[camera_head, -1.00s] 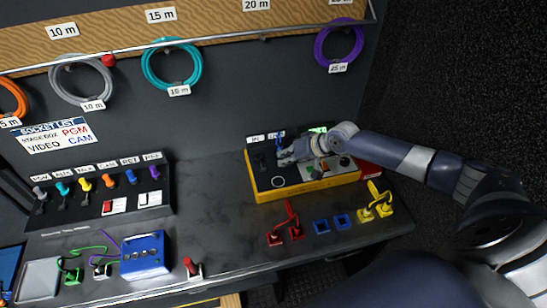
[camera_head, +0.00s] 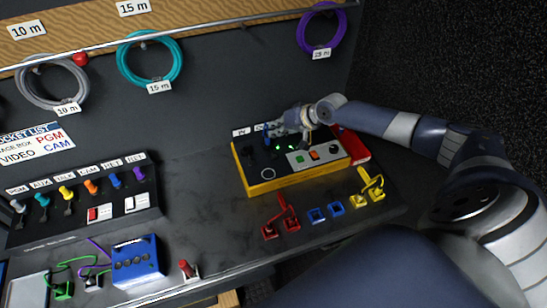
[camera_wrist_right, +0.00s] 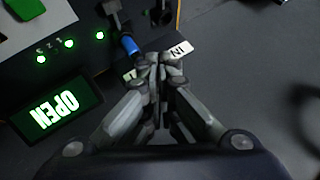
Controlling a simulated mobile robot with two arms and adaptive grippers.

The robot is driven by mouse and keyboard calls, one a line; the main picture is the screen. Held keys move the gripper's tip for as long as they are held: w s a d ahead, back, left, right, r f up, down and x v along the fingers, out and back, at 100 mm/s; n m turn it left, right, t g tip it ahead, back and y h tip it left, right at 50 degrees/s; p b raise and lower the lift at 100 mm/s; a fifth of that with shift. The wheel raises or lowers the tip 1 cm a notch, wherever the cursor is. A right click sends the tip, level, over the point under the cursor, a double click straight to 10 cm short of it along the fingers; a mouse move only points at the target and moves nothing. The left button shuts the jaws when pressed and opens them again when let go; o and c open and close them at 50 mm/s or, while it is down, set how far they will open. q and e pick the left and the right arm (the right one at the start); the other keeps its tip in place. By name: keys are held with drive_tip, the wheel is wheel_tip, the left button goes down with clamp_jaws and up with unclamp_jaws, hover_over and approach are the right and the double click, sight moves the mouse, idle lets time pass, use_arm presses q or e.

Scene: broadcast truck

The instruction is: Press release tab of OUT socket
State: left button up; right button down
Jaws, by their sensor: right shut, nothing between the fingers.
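The box with yellow sides and a dark top (camera_head: 263,187) stands on the right part of the desk. A white IN label (camera_head: 240,132) is at its back edge and shows in the right wrist view (camera_wrist_right: 180,50). A second label beside it is mostly hidden by my right gripper. My right gripper (camera_head: 276,128) is shut and empty at the back edge of the box. In the wrist view its fingertips (camera_wrist_right: 158,62) are beside the IN label and a blue-ended dark plug or lever (camera_wrist_right: 130,45). I cannot make out the OUT socket's release tab.
A lit green OPEN sign (camera_wrist_right: 57,108) is left of the fingers in the wrist view. Red (camera_head: 282,222), blue (camera_head: 327,213) and yellow (camera_head: 370,187) connectors stand in front of the box. A red item (camera_head: 352,145) lies to its right.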

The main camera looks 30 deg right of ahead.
drive_tip(key=b, duration=0.6)
hover_over(276, 154)
wheel_tip(276, 154, down, 7)
drive_tip(key=shift+f, duration=0.35)
idle(0.7)
drive_tip(key=shift+f, duration=0.4)
